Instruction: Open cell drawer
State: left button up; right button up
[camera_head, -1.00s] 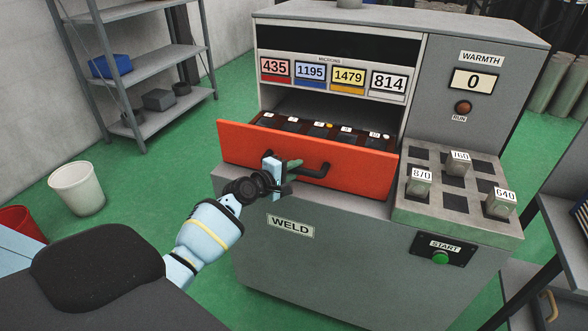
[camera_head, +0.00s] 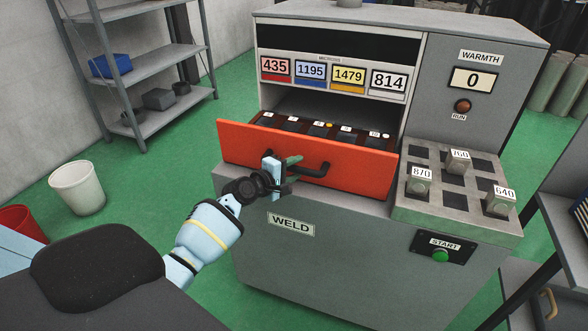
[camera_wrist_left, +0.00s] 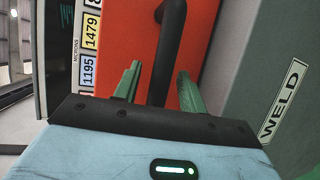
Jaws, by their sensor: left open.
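The cell drawer has an orange-red front (camera_head: 345,163) and stands pulled out of the grey machine, with a row of dark numbered slots (camera_head: 318,130) showing inside. Its black bar handle (camera_head: 318,170) is on the front face. My left gripper (camera_head: 286,168) is at the left part of the handle. In the left wrist view the green fingers (camera_wrist_left: 160,88) stand apart, one on each side of the handle bar (camera_wrist_left: 168,50), with gaps visible. My right gripper is not in view.
To the right, a block (camera_head: 448,218) holds grey pieces labelled 870, 760 and 640. A green START button (camera_head: 440,256) is below it. A white bin (camera_head: 77,188) and shelving (camera_head: 150,70) stand at left. Green floor is free between.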

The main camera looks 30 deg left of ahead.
pick_arm(q)
jog(key=p+v, duration=0.1)
jog(key=v, duration=0.6)
jog(key=shift+s, duration=0.35)
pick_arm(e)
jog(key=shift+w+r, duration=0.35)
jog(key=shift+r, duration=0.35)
pick_arm(q)
jog(key=shift+a+r, duration=0.1)
jog(key=shift+a, duration=0.05)
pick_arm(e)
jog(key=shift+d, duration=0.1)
